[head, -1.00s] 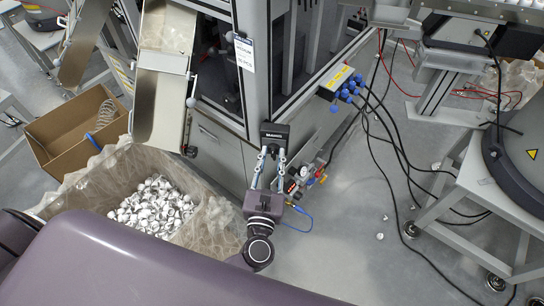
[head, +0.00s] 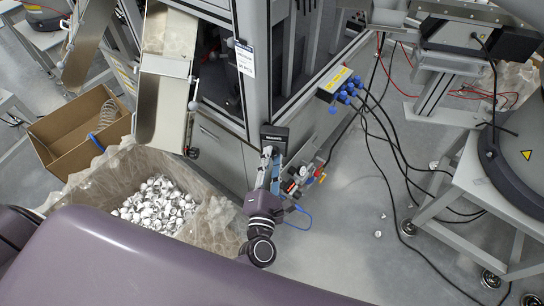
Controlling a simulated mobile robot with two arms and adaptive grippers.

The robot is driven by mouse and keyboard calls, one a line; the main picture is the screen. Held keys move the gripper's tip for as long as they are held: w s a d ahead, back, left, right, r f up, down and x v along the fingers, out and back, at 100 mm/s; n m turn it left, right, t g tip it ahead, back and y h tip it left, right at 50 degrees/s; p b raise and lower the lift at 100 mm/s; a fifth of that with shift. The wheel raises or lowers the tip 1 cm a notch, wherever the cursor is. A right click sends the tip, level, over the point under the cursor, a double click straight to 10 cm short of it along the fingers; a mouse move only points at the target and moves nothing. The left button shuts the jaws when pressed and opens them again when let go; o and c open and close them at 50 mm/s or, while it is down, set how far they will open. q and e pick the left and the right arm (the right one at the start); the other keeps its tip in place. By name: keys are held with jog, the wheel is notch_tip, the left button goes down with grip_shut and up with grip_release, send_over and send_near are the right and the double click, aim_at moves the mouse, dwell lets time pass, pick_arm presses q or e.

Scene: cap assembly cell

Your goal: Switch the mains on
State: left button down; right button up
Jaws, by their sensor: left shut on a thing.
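The mains switch (head: 275,132) is a dark box on the lower corner post of the machine cabinet. Its knob is hidden behind my left gripper (head: 269,153). My left gripper reaches up to the front of the switch from below. Its fingers are shut on the knob and now show nearly edge-on, one mostly in front of the other. The knob's position cannot be read from here. My right gripper is not in view.
A lined bin of white caps (head: 158,205) stands left of my gripper, below a metal chute (head: 160,100). A cardboard box (head: 85,135) is further left. Air fittings (head: 297,182) sit just right of the gripper. Black cables (head: 402,150) hang to the floor at right.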

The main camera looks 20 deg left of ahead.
pick_arm(q)
jog(key=m+p, duration=0.1)
jog(key=m, duration=0.4)
jog(key=shift+p, duration=0.4)
jog(key=shift+m+p, duration=0.4)
jog(key=shift+m, duration=1)
jog(key=shift+f, duration=0.1)
jog(key=c, duration=1.6)
grip_release()
jog(key=shift+s, duration=0.1)
jog(key=s+d, duration=0.2)
jog(key=s, duration=0.9)
jog(key=shift+s, duration=0.35)
jog(key=shift+d, duration=0.1)
